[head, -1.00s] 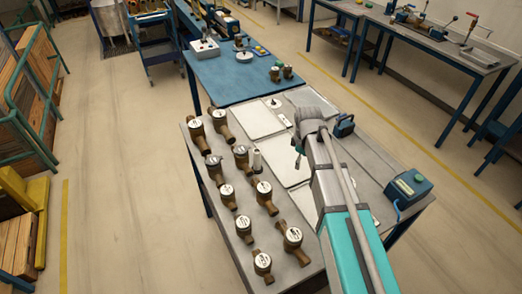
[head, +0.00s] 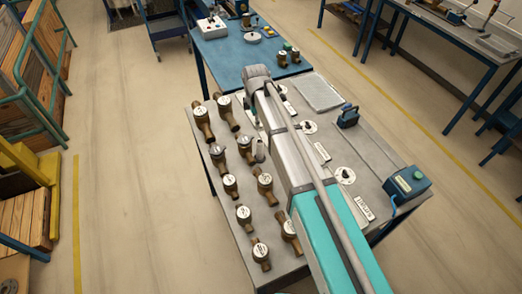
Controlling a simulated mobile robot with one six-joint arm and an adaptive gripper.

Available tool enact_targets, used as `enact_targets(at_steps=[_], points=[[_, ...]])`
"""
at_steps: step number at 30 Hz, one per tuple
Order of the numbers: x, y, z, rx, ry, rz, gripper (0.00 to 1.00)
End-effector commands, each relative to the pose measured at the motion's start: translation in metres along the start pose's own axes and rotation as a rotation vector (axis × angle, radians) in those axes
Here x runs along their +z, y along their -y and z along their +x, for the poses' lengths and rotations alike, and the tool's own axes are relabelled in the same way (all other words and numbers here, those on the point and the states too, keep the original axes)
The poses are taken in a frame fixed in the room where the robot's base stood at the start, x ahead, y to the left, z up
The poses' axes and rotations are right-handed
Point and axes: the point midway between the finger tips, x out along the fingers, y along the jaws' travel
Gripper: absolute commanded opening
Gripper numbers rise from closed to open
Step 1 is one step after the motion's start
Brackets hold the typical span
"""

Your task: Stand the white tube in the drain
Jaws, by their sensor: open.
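Round pale plates with dark marks lie on the bench right of my arm, one near the middle (head: 309,127) and one further forward (head: 345,175). I cannot tell which of them, if any, is the drain. My gripper (head: 248,103) is at the far end of my arm, above the back-left part of the bench, beyond the tube and apart from it. It is open and empty. My wrist and arm hide much of it and the bench below.
Several brass meters (head: 218,152) fill the bench's left side. A pale tray (head: 320,92) lies at the back, with a blue clamp-like device (head: 348,116) beside it. A blue-grey box (head: 407,187) stands at the right edge. A blue table (head: 235,62) adjoins behind.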

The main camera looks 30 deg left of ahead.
Motion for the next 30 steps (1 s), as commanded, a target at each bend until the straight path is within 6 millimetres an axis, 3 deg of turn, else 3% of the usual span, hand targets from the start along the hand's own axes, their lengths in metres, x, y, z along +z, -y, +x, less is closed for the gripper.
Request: enact_targets(at_steps=[8, 30], points=[[0.002, 0.0, 0.006, 0.0, 0.0, 0.003, 0.84], [0.004, 0.0, 0.06, 0.0, 0.0, 0.006, 0.84]])
